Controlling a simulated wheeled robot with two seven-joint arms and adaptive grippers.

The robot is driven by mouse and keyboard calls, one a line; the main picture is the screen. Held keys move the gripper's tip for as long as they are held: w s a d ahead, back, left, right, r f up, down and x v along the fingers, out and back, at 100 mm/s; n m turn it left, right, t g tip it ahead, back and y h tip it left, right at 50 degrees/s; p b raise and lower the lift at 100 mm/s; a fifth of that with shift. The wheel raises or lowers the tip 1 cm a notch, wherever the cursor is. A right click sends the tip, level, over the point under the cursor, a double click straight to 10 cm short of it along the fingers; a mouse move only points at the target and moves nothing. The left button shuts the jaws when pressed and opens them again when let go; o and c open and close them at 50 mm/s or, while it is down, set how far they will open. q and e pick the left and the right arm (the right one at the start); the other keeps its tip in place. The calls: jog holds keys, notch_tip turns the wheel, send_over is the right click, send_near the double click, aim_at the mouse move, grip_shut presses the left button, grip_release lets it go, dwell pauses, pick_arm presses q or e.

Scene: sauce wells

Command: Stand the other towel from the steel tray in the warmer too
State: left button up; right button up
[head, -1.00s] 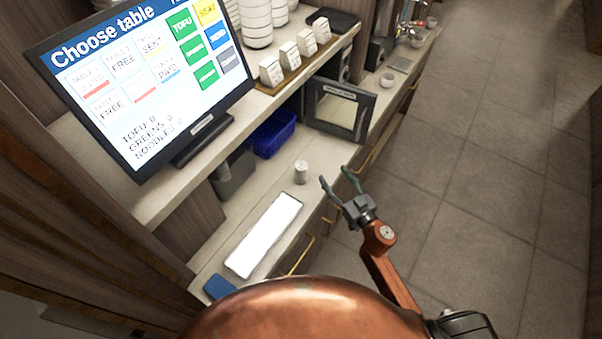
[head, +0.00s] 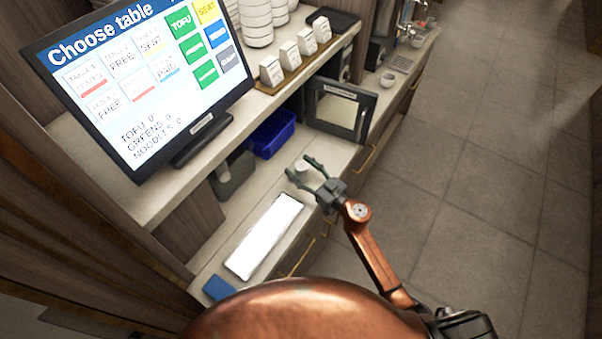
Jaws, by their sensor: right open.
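The steel tray (head: 262,238) is a bright, long rectangle on the lower counter, and I see nothing on it. A small pale upright cylinder (head: 301,168) stands on the counter beyond the tray; I cannot tell if it is a rolled towel. My right gripper (head: 303,169) is open, its two fingers reaching toward the cylinder and partly covering it; I cannot tell if they touch it. The warmer seems to be the dark box with a windowed door (head: 337,110) at the counter's far part; its inside is hidden. My left gripper is out of view.
A blue basket (head: 271,134) and a grey bin (head: 233,174) stand at the counter's back. A blue block (head: 218,288) lies at the near end. A large screen (head: 140,75), white labelled boxes and stacked bowls fill the upper shelf. The floor at right is clear.

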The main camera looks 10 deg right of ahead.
jog(key=shift+c, duration=0.5)
jog(key=c, duration=1.3)
jog(key=shift+r, duration=0.15)
